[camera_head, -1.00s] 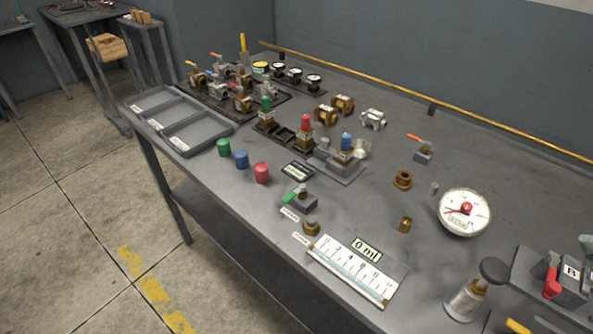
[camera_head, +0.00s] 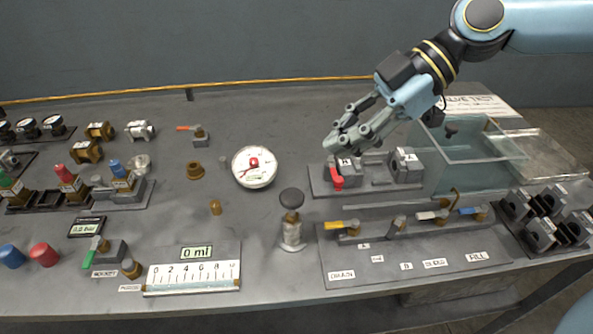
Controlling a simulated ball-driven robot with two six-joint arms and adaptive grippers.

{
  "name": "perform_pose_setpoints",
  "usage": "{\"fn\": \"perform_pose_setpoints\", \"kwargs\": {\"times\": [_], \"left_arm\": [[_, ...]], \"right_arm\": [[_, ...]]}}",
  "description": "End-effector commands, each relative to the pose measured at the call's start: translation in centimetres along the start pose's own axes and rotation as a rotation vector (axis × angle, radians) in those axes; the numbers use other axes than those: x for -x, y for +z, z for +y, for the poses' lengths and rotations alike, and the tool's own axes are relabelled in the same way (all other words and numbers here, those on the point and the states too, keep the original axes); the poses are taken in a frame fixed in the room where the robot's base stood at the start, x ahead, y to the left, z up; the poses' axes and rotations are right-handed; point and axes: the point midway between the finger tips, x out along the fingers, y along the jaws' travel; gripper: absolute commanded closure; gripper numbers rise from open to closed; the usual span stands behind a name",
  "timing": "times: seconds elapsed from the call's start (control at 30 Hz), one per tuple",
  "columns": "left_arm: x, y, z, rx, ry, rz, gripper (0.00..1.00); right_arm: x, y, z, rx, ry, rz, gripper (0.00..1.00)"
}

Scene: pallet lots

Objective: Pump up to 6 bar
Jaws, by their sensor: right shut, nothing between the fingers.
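A hand pump (camera_head: 292,233) with a black knob (camera_head: 291,198) on a metal cylinder stands upright near the front middle of the bench. A round white dial gauge (camera_head: 254,172) with a red centre stands behind and left of it. A small display (camera_head: 87,227) at the left reads 0.0 bar. My right gripper (camera_head: 340,145) comes in from the upper right. It is shut and empty, over or just behind the block with the red lever (camera_head: 337,182), apart from the pump knob. I cannot tell whether it touches the block. My left gripper is not in view.
A valve panel (camera_head: 420,258) with coloured levers lies right of the pump. A clear tank (camera_head: 470,160) stands behind it. A scale plate (camera_head: 195,275) with a 0 ml display lies front left. Several dark blocks (camera_head: 540,235) sit at the right edge.

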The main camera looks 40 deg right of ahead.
Motion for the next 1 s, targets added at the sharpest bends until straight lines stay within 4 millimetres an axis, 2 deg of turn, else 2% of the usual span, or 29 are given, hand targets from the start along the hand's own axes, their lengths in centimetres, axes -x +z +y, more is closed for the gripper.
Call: {"fn": "perform_pose_setpoints", "kwargs": {"times": [0.17,0.43,0.63,1.0], "left_arm": [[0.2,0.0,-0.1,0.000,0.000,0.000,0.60],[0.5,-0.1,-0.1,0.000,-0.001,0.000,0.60],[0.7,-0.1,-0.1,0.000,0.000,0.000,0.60],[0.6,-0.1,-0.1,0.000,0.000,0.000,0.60]], "right_arm": [[0.3,0.5,-0.8,0.047,-0.041,0.189,1.00],[1.9,2.2,-0.1,-0.038,0.079,0.444,1.00],[2.2,4.3,-0.4,-0.181,0.132,0.496,1.00],[2.0,4.3,-0.7,-0.183,0.126,0.494,1.00]]}}
